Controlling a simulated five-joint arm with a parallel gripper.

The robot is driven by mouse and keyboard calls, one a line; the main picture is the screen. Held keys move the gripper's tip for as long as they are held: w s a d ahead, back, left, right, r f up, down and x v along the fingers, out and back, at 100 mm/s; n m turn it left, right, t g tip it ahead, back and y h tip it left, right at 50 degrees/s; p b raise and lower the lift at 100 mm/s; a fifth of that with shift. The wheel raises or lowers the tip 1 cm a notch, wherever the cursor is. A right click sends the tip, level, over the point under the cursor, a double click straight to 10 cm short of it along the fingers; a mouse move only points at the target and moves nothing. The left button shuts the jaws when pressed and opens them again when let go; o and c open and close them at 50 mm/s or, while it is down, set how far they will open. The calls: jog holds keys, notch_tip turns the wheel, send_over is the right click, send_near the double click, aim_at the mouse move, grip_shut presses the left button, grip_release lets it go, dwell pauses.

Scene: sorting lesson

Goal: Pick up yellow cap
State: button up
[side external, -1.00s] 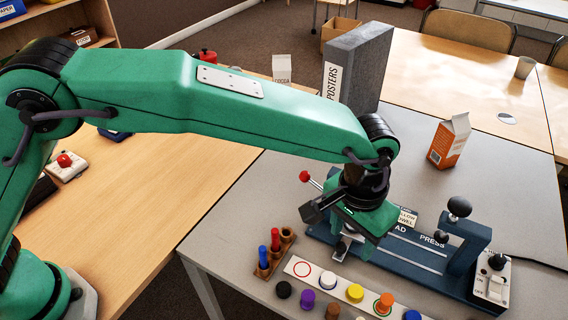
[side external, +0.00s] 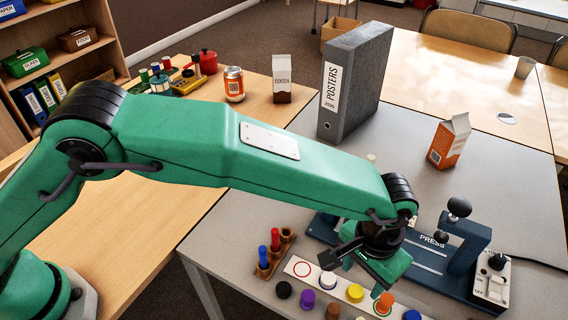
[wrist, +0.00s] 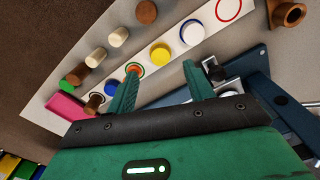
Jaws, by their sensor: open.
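The yellow cap (side external: 355,293) sits on the white strip (side external: 300,266), between a white cap with a blue ring (side external: 328,281) and an orange cap (side external: 384,303). In the wrist view the yellow cap (wrist: 160,54) shows just beyond and between my fingertips. My gripper (wrist: 161,74) is open, with nothing between its fingers. In the side view my wrist hangs above and behind the strip, and my fingertips are hard to make out. I cannot tell their exact height above the cap.
A blue press (side external: 430,258) with a switch box (side external: 491,282) stands right of the strip. A wooden peg holder (side external: 265,269) stands at its left. Loose black (side external: 284,290) and purple (side external: 308,299) pieces lie in front. A grey binder (side external: 365,85) stands farther back.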

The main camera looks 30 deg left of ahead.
aim_at(355, 291)
jog(key=shift+f, duration=0.1)
jog(key=shift+s+a+f, duration=0.1)
jog(key=shift+s+f, duration=0.05)
jog(key=shift+f, duration=2.4)
jog(key=c, duration=1.1)
